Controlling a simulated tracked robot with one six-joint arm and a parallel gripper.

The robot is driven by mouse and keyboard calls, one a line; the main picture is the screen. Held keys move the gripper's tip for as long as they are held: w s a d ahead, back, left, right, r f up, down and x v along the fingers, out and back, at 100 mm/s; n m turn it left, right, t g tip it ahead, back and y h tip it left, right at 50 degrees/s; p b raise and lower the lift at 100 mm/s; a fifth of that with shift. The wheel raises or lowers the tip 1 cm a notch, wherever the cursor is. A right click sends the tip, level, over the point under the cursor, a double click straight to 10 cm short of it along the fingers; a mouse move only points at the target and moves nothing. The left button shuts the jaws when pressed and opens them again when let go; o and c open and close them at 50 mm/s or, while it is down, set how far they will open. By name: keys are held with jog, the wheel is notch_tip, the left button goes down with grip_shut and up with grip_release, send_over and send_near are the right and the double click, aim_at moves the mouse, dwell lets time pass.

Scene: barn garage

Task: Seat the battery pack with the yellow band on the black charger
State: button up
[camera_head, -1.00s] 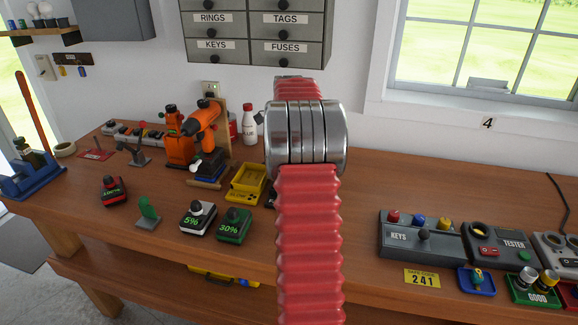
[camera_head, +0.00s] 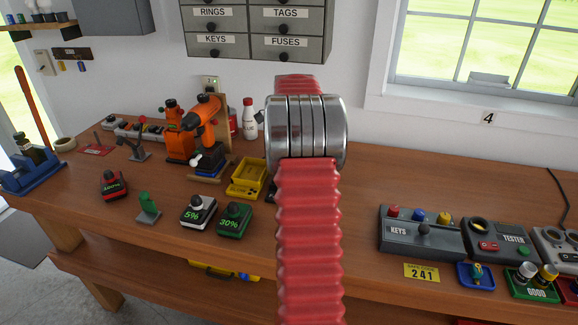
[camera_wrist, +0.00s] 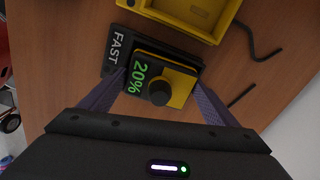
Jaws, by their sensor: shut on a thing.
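In the wrist view, the battery pack with the yellow band (camera_wrist: 182,88) shows a green 20% display and a dark round knob. My gripper (camera_wrist: 160,84) is shut on this pack, with one finger on each side. The black charger (camera_wrist: 117,52), marked FAST, lies directly under the pack and shows around its edges. The pack looks square to the charger, but I cannot tell whether it is fully down on it. In the head view, my red arm hides the gripper and the pack.
A yellow tray (camera_head: 248,178) stands close beside the charger; it also fills the top of the wrist view (camera_wrist: 190,12). Other packs marked 5% (camera_head: 198,213) and 30% (camera_head: 234,221) stand nearby. An orange drill (camera_head: 203,122) is behind.

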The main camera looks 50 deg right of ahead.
dwell(0.4)
jog(key=o, duration=1.4)
jog(key=shift+o, duration=0.2)
jog(key=shift+r, duration=4.5)
